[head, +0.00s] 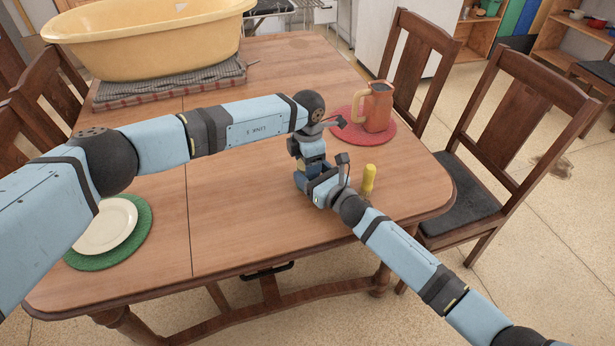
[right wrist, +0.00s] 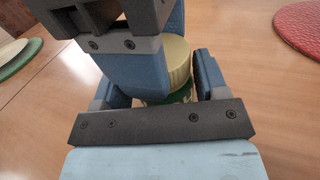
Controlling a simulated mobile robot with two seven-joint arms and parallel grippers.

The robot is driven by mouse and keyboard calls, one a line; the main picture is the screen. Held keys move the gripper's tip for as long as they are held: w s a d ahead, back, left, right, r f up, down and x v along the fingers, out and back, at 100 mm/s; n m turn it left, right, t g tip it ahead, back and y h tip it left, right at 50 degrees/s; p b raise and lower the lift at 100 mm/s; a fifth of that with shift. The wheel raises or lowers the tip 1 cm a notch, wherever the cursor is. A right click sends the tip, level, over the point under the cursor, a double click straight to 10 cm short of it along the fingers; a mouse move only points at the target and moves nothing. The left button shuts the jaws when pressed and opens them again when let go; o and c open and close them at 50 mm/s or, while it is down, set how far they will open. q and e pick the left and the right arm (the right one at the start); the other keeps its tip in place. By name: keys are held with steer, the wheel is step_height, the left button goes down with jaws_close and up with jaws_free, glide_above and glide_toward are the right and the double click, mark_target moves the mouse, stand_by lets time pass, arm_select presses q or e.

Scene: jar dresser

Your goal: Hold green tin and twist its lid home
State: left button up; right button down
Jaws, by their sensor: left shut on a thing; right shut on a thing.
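The green tin (right wrist: 180,97) shows as a small green strip low between the fingers of my right gripper (right wrist: 160,88) in the right wrist view. A cream ribbed lid (right wrist: 180,62) sits directly above it; whether a gap is left between them is hard to tell. My left gripper (right wrist: 162,52) reaches down from above and is shut on the lid, with one blue finger covering its left side.
A yellow object (head: 368,178) stands just right of my right gripper. An orange jug (head: 378,108) stands on a red mat (head: 347,127) behind. A yellow tub (head: 150,45) is at the back left, a white plate (head: 105,225) at the left. The table's front middle (head: 240,230) is clear.

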arm_select(q)
steer(key=o, duration=1)
steer(key=shift+r, duration=0.15)
steer(key=shift+r, duration=2.15)
steer(key=shift+c, duration=0.4)
steer(key=shift+r+n, duration=1.75)
steer(key=shift+n, duration=0.05)
